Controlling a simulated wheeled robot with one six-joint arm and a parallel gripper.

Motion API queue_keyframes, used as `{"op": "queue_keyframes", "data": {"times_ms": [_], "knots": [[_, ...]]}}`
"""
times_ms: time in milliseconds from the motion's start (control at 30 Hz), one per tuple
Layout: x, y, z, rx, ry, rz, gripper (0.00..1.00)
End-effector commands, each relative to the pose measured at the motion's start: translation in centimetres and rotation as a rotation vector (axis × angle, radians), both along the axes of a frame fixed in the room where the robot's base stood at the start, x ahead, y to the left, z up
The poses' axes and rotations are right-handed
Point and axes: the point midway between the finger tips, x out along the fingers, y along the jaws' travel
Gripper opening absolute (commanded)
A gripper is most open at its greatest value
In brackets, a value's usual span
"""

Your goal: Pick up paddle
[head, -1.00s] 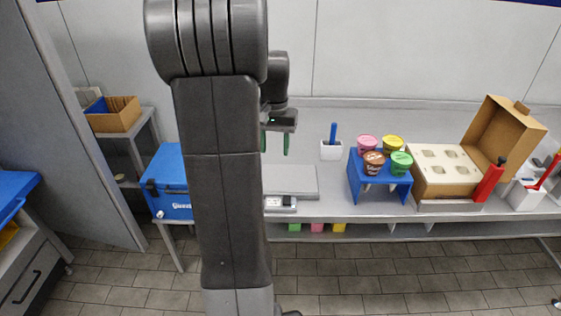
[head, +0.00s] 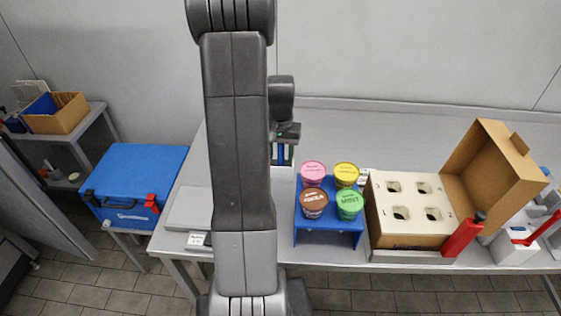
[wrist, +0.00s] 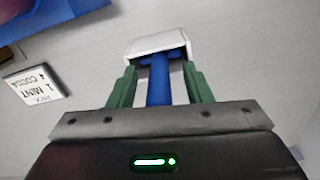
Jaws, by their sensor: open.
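The blue paddle (wrist: 159,82) stands with its handle up in a white holder (wrist: 158,44). In the wrist view the handle lies between the two green fingers of my gripper (wrist: 161,84), with a gap on each side. My gripper is open and around the handle, not closed on it. In the head view my gripper (head: 282,154) is over the bench just right of my arm, with the blue handle (head: 281,153) between its fingers. The paddle's lower end is hidden in the holder.
A blue stand (head: 328,222) holds several ice cream cups, close to the right of my gripper. An open carton (head: 405,225) with a red tool (head: 463,236) stands further right. A blue cooler (head: 135,180) is at left. A printed card (wrist: 34,84) lies near the holder.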

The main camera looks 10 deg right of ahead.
Motion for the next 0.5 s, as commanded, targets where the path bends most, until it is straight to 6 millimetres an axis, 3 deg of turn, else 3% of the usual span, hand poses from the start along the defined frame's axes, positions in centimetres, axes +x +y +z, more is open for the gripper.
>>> {"op": "queue_keyframes", "data": {"times_ms": [233, 467, 500], "knots": [[0.03, -0.01, -0.21, 0.000, -0.001, 0.000, 0.45], [0.04, -0.02, -0.18, 0.000, -0.001, 0.000, 0.02], [0.03, -0.01, -0.18, 0.000, -0.001, 0.000, 0.00]]}}
